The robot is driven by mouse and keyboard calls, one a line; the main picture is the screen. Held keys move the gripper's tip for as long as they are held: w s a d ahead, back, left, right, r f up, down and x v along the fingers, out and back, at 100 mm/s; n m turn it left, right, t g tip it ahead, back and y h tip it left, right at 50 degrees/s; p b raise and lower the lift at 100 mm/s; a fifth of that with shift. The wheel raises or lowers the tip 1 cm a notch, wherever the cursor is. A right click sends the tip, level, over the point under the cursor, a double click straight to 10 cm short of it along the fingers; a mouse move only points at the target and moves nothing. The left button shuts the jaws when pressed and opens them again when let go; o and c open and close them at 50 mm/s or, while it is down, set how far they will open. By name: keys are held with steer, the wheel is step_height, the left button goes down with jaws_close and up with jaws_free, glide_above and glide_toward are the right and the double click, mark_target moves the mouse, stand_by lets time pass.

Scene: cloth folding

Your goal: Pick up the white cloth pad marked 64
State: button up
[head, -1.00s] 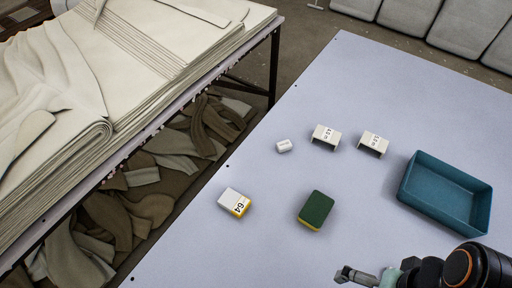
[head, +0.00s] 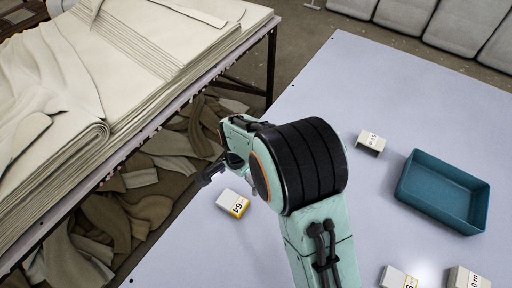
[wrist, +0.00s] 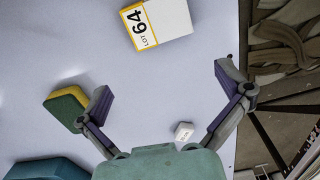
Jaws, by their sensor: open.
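The white pad marked 64 (head: 229,199), with a yellow edge, lies on the pale table near its left edge. In the wrist view the same pad (wrist: 169,20) lies at the top, beyond my fingertips and apart from them, with "LOT 64" readable. My gripper (wrist: 164,80) has its two fingers spread wide with nothing held. In the head view my gripper (head: 208,177) is above and left of the pad, partly hidden by my own wrist.
In the wrist view a green and yellow sponge (wrist: 66,108) lies by the left finger and a small white block (wrist: 184,131) near the right finger. A teal tray (head: 480,210) stands at right. White bracket-like pieces (head: 371,141) (head: 398,278) lie nearby. A fabric-stacked table (head: 230,45) borders the left.

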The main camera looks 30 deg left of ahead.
mark_target(232, 201)
steer(key=s+f, duration=0.1)
steer(key=s+a+f, duration=0.1)
steer(key=shift+s+n, duration=0.3)
steer(key=shift+n, duration=0.1)
step_height(232, 201, down, 6)
steer(key=c, duration=0.8)
